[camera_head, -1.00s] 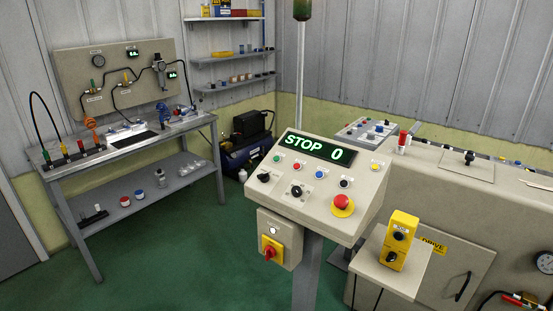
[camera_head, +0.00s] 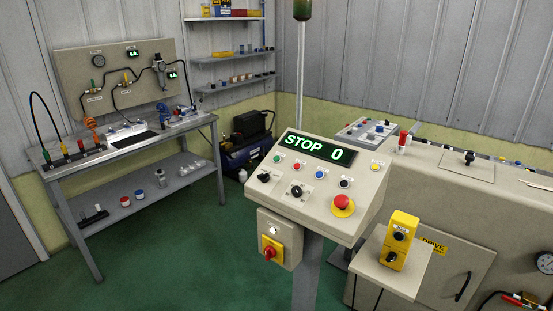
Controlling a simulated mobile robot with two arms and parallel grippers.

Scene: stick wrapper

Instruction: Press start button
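The control console (camera_head: 318,216) stands on a post in the middle of the view. Its display (camera_head: 318,148) reads "STOP 0" in green. A large red mushroom button (camera_head: 342,202) sits on a yellow base at the lower right. Neither of my grippers is in view.
A yellow box with black buttons (camera_head: 400,240) stands on a small shelf right of the console. A grey machine cabinet (camera_head: 470,200) fills the right. A workbench (camera_head: 130,150) stands left. Green floor (camera_head: 180,265) between is clear.

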